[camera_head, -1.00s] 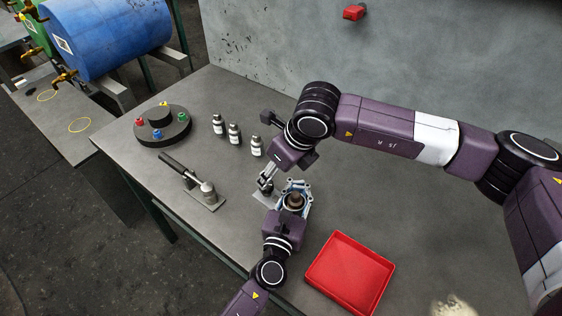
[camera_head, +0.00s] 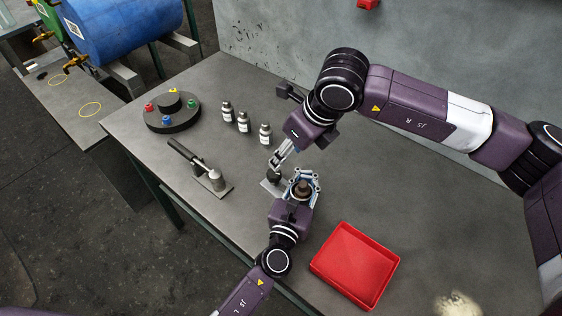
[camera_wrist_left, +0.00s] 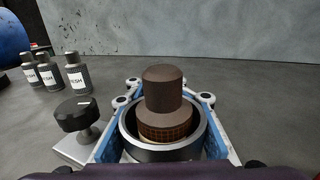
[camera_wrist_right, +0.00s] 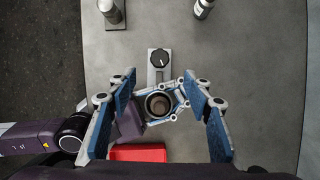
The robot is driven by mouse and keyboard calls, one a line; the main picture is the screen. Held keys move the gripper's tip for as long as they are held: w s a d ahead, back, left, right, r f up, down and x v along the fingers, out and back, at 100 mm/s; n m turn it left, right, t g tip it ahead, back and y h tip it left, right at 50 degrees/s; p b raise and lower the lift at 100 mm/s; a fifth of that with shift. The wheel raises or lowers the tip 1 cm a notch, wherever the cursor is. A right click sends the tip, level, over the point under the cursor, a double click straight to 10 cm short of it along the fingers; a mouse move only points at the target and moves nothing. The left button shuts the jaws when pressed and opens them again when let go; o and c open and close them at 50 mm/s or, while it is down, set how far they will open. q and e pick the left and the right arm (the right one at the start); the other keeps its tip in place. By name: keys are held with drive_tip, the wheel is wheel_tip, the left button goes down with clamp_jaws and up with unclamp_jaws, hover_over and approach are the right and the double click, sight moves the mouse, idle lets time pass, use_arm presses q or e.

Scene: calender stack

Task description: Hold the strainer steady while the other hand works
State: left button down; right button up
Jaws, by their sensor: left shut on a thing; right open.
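The strainer (camera_wrist_left: 165,115) is a brown capped cylinder with a mesh band, sitting upright in a dark metal ring cup (camera_wrist_left: 157,151). My left gripper (camera_head: 304,186) is shut around this cup, a blue-padded finger on each side. The strainer also shows in the right wrist view (camera_wrist_right: 158,104). Beside it, a black knob (camera_wrist_left: 76,114) with a white mark stands on a short post on a grey plate; it also shows in the right wrist view (camera_wrist_right: 159,57). My right gripper (camera_wrist_right: 162,95) is open and empty, above the knob and strainer. The cup's underside is hidden.
An empty red tray (camera_head: 318,264) lies at the table's front right. Three labelled bottles (camera_head: 243,122) stand further back. A round black stand with coloured knobs (camera_head: 172,123) and a lever on a plate (camera_head: 225,188) are to the left. A wall closes off the back.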

sight(274, 173)
drive_tip(key=x, duration=1.1)
drive_tip(key=shift+w+f, duration=0.2)
drive_tip(key=shift+f, duration=0.1)
drive_tip(key=c, duration=1.1)
drive_tip(key=shift+c, duration=0.2)
drive_tip(key=shift+w+n+g+y, duration=0.1)
drive_tip(key=shift+n+g+y, duration=0.25)
drive_tip(key=shift+n, duration=1.15)
drive_tip(key=o, duration=1.1)
